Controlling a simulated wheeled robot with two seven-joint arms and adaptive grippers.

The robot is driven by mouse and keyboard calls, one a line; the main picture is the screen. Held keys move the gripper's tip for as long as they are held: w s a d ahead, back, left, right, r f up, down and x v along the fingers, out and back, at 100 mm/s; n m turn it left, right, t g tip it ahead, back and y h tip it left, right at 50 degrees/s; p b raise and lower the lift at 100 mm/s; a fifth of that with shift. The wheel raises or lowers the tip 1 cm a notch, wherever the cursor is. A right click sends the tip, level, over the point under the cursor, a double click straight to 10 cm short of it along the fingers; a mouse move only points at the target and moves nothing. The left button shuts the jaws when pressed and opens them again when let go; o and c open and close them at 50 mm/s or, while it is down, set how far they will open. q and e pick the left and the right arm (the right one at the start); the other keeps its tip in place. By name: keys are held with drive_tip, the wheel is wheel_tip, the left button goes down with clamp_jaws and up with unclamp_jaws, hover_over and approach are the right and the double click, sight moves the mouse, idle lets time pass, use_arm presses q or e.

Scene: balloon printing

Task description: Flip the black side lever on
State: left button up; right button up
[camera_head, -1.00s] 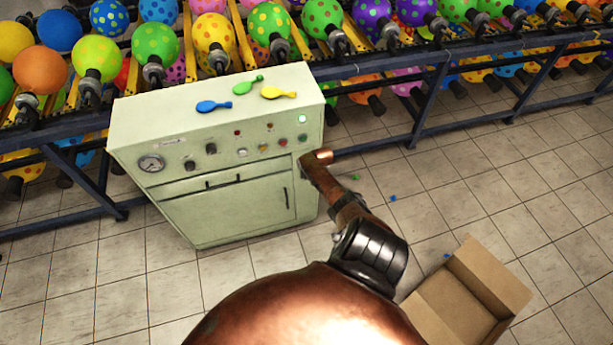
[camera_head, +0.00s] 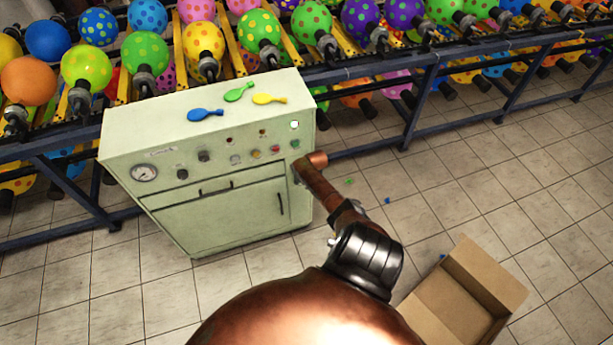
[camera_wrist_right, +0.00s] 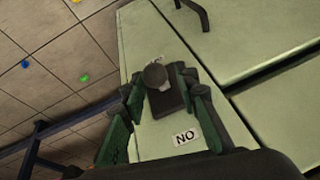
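The black side lever (camera_wrist_right: 155,75) shows in the right wrist view, with a rounded knob on a dark base, mounted on the pale green side of the machine (camera_head: 160,205). Beside it is a white label (camera_wrist_right: 185,136) that reads "NO" in this view, which looks like "ON" upside down. My right gripper (camera_wrist_right: 160,82) has its green-lined fingers apart, one on each side of the lever. I cannot tell whether either finger touches it. In the head view my copper right arm reaches the machine's right edge; the lever and fingers cannot be made out there. My left gripper is not in view.
Blue (camera_head: 205,114), green (camera_head: 239,92) and yellow (camera_head: 269,99) flat balloons lie on the machine's top. A blue-framed rack (camera_head: 430,97) with many inflated balloons runs behind it. An open cardboard box (camera_head: 463,302) stands at lower right.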

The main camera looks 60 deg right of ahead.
drive_tip(key=v, duration=1)
drive_tip(key=shift+s+r, duration=0.2)
